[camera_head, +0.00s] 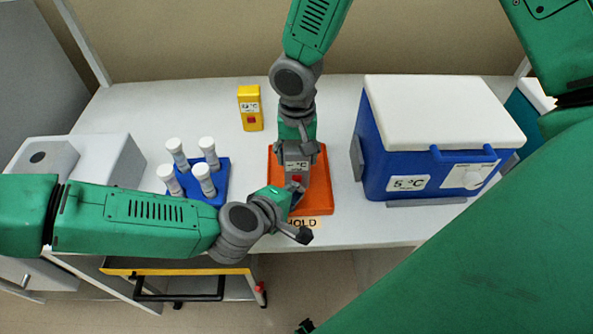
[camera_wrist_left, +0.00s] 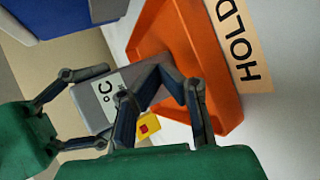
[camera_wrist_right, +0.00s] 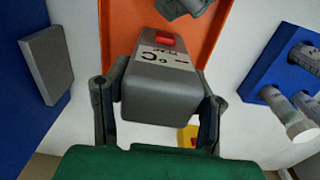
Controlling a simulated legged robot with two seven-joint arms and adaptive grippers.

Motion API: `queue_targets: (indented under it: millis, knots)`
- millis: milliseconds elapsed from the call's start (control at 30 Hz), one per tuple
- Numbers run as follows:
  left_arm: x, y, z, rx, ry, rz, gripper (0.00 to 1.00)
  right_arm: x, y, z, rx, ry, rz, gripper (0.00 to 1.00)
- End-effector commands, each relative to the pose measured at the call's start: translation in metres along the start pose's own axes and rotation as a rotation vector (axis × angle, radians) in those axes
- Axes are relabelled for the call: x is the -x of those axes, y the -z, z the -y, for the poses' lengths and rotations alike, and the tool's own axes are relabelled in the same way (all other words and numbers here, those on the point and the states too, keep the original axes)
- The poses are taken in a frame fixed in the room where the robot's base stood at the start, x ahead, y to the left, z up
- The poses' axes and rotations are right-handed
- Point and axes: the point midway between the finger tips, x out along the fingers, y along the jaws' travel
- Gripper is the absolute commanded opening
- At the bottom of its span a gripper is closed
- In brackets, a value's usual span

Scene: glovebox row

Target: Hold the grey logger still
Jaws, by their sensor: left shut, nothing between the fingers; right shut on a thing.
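The grey logger (camera_head: 297,168) has a white label marked °C and a red button. My right gripper (camera_head: 297,150) is shut on it, with a finger on each side in the right wrist view, where the logger (camera_wrist_right: 160,88) fills the middle. The logger is over the orange tray (camera_head: 318,196); I cannot tell whether it touches the tray. My left gripper (camera_head: 301,235) is shut and empty near the tray's front edge, by the HOLD label (camera_head: 303,222). In the left wrist view its fingertips (camera_wrist_left: 160,75) meet in front of the tray, apart from the logger (camera_wrist_left: 100,105) as far as I can see.
A yellow logger (camera_head: 250,108) stands behind the tray. A blue rack (camera_head: 215,192) with several white-capped tubes is to the left, close to my left arm. A blue cooler with a white lid (camera_head: 440,105) is to the right. A cart (camera_head: 180,268) stands below the bench.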

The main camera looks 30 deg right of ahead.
Motion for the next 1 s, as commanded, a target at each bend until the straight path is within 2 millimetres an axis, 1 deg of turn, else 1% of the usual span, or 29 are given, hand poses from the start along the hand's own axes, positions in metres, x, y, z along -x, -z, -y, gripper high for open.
queue_targets:
  millis: [500,1000]
  knots:
    - [0.032,-0.023,0.024,0.000,0.001,0.002,0.00,0.000,0.000,0.000,0.000,0.000,0.000,0.16]
    - [0.034,-0.025,0.025,0.000,0.000,0.000,0.00,0.000,0.000,0.000,0.000,0.001,0.000,0.16]
